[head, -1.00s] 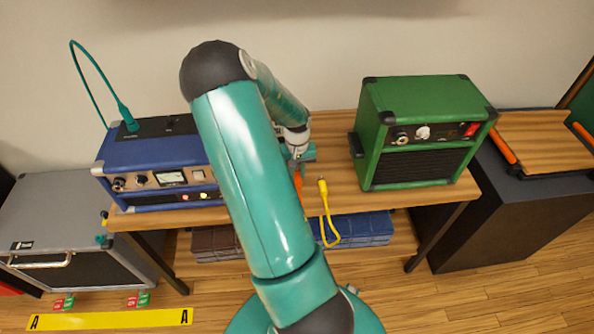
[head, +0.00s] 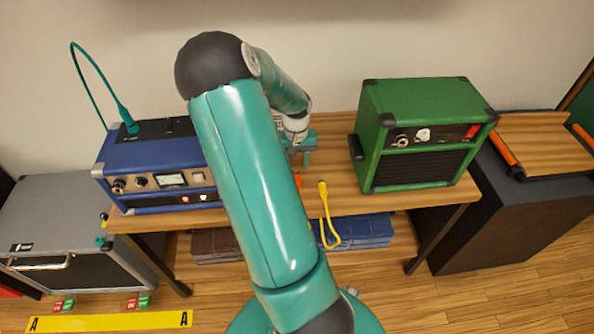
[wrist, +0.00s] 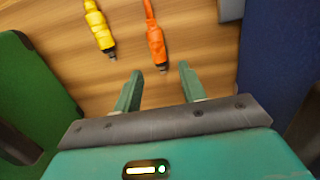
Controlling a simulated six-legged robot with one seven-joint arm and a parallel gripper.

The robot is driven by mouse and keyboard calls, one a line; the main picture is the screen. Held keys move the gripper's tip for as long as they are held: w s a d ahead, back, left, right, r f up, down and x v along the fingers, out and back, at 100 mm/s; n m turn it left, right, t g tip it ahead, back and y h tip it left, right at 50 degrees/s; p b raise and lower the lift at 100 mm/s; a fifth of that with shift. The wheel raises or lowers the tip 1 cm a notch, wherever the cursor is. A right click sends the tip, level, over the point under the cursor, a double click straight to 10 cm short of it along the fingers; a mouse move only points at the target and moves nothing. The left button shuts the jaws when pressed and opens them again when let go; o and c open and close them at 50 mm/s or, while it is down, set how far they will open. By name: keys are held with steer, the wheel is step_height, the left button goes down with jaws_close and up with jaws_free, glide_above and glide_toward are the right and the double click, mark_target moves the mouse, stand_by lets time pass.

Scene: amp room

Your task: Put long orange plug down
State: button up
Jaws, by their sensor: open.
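The long orange plug (wrist: 156,45) lies on the wooden table in the wrist view, its dark tip toward my gripper. My gripper (wrist: 157,82) is open and empty, its two fingers apart, with the plug's tip just beyond and between the fingertips in the picture. In the head view only a small piece of the orange plug (head: 298,181) shows beside my arm, which hides the rest. My gripper (head: 304,158) is above the table between the blue and green amps.
A yellow plug (wrist: 101,31) lies left of the orange one; its cable hangs over the table's front edge in the head view. The green amp (head: 418,133) stands right and the blue amp (head: 160,196) left. Bare table (head: 335,135) lies between them.

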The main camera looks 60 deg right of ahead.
mark_target(297, 173)
step_height(297, 173, up, 7)
steer(key=shift+d+f, duration=0.15)
steer(key=shift+d, duration=0.05)
steer(key=shift+w, duration=0.1)
stand_by(0.5)
